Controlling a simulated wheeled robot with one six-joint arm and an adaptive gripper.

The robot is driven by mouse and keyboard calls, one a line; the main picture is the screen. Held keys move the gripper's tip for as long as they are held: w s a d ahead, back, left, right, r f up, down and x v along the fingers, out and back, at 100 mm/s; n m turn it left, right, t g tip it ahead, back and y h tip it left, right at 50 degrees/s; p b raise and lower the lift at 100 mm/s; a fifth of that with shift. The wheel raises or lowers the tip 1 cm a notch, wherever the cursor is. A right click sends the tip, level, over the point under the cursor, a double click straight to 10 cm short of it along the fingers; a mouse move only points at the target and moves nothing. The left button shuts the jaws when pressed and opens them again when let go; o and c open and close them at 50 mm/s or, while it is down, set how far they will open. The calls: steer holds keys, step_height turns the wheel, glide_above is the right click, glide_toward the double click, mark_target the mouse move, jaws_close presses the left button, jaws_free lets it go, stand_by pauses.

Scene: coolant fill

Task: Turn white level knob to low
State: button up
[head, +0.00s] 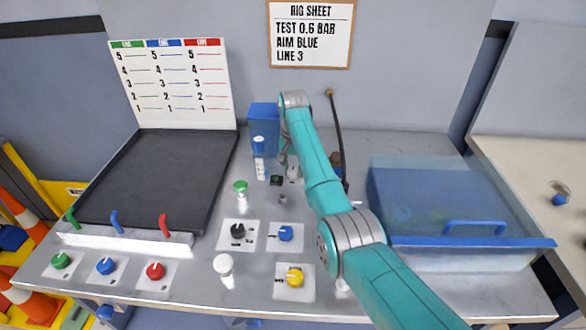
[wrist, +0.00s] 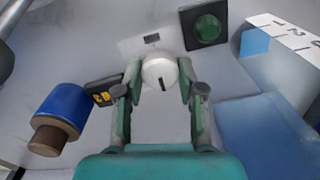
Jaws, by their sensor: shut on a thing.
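The white level knob (wrist: 157,70) is between the fingertips of my gripper (wrist: 160,80) in the wrist view. A dark pointer line on its face points down toward my palm, slightly to the right. The gripper is shut on the knob's sides. In the head view my gripper (head: 287,160) is at the back middle of the bench, beside the blue box, and the knob is mostly hidden there. No readable low mark shows around the knob.
A green button on a black plate (wrist: 206,28) is just right of the knob. A small black display with yellow digits (wrist: 103,91) and a blue cylinder with a brown end (wrist: 62,112) are to the left. A clear blue-lidded bin (head: 440,205) fills the bench's right side.

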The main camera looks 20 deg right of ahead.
mark_target(293, 170)
stand_by(0.3)
steer(key=o, duration=1.1)
steer(key=shift+o, duration=0.2)
steer(key=shift+r, duration=0.1)
steer(key=shift+r, duration=3.65)
